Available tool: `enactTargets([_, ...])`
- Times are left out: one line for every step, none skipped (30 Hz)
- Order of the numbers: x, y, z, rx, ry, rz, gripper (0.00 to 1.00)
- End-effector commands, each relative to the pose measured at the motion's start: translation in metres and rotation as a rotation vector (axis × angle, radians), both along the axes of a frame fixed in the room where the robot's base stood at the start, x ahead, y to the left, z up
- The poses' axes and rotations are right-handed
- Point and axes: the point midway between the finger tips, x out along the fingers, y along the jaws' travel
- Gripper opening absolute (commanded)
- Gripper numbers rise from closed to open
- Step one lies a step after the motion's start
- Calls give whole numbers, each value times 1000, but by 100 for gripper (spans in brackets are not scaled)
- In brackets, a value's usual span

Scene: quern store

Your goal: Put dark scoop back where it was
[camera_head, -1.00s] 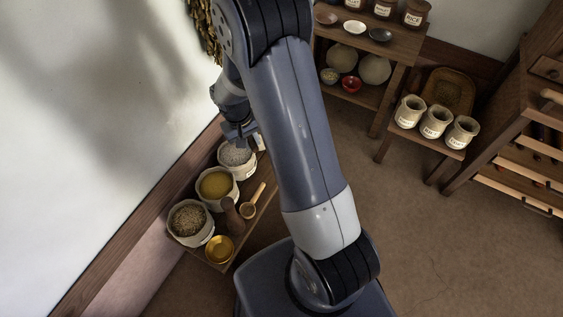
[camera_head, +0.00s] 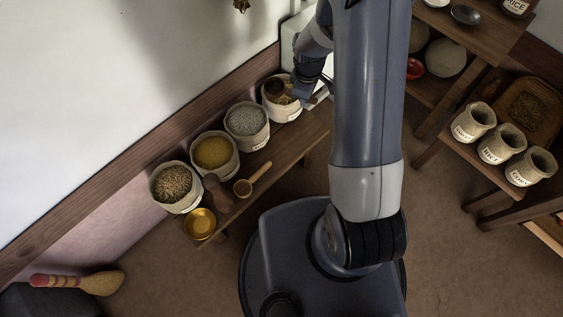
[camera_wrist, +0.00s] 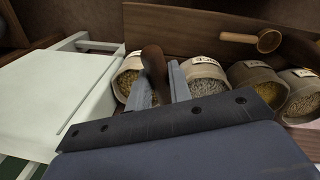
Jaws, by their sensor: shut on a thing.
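My gripper (camera_head: 304,90) is shut on the dark scoop (camera_head: 275,88), which is brown. In the head view the scoop's bowl is over the opening of the sack at the far right end of the row (camera_head: 285,108); I cannot tell whether it touches the contents. In the wrist view my gripper (camera_wrist: 160,88) has the scoop's dark handle (camera_wrist: 154,66) between its two grey fingers. The scoop's bowl is hidden there. The sack with yellowish grains (camera_wrist: 128,80) shows just left of the handle.
More open sacks stand in the row: pale grain (camera_head: 246,122), yellow grain (camera_head: 213,153) and brown grain (camera_head: 173,185). A light wooden scoop (camera_head: 252,180) and a brass bowl (camera_head: 200,223) are on the low bench (camera_head: 290,140). A white box-like surface (camera_wrist: 65,95) is left of the sacks.

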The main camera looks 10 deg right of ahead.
Motion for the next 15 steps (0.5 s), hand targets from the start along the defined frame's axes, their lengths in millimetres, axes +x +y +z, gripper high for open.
enactTargets([1,0,-20,4,4,67,0])
enactTargets([1,0,-26,5,8,115,0])
enactTargets([2,0,-34,8,12,177,0])
enactTargets([2,0,-40,9,15,223,0])
enactTargets([3,0,-47,10,19,271,0])
enactTargets([3,0,-55,11,25,335,0])
enactTargets([3,0,-62,13,28,385,0])
enactTargets([3,0,-69,13,33,433,0])
enactTargets([4,0,-78,14,39,502,0])
enactTargets([5,0,-85,14,42,553,0])
enactTargets([5,0,-92,14,46,605,0])
enactTargets([6,0,-100,14,53,675,0])
enactTargets([6,0,-107,13,57,727,0])
enactTargets([6,0,-114,13,62,777,0])
enactTargets([7,-1,-122,11,67,842,0])
